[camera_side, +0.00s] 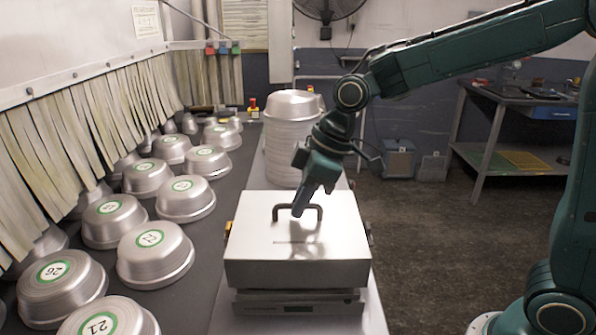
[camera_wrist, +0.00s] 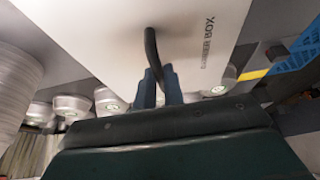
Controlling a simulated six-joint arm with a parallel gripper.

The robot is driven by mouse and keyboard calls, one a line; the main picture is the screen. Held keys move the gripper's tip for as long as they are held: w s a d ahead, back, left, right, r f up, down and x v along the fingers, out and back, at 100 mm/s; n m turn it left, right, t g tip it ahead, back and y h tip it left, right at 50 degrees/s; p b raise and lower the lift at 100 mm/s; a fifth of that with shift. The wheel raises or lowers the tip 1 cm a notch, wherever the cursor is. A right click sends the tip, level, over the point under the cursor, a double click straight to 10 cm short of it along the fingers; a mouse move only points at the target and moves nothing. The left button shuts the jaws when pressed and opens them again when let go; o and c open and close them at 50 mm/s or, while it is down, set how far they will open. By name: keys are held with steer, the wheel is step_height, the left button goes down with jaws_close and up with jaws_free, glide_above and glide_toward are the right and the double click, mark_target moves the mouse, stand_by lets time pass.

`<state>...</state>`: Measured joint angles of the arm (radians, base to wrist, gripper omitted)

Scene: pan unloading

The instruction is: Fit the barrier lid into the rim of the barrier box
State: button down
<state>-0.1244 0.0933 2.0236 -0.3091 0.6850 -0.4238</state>
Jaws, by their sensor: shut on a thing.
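The barrier lid (camera_side: 270,230) is a pale metal plate with a dark bar handle (camera_side: 284,207) on top. My gripper (camera_side: 300,212) is shut on that handle from above. In the wrist view the two blue fingers of my gripper (camera_wrist: 160,78) close around the dark handle (camera_wrist: 152,48), over the white lid (camera_wrist: 110,28) with printed lettering.
Several upturned metal pans (camera_side: 155,252) with green-ringed number labels lie on the dark belt (camera_side: 205,262) to the left, by a strip curtain (camera_side: 95,115). A tall pan stack (camera_side: 292,140) stands behind the box. A workbench (camera_side: 520,100) is at the back right. Open floor lies right of the box.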

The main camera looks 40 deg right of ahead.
mark_target(302, 220)
steer(key=shift+f, duration=0.9)
steer(key=shift+f, duration=0.95)
stand_by(1.6)
steer(key=c, duration=1.4)
jaws_free()
steer(key=shift+s, duration=0.1)
steer(key=v, duration=1.3)
steer(key=shift+r, duration=0.4)
steer(key=shift+s+d, duration=0.15)
steer(key=s+d+f+m+t+h, duration=0.1)
steer(key=s+d+f+m, duration=0.1)
steer(key=s, duration=0.6)
steer(key=s+d+f+m+t+h, duration=0.1)
steer(key=s+d+f+m+h, duration=0.1)
steer(key=s+d+m, duration=0.3)
steer(key=s+m, duration=0.2)
steer(key=s, duration=0.2)
steer(key=shift+s+d+f, duration=0.25)
steer(key=shift+d+f, duration=0.1)
steer(key=shift+f, duration=0.05)
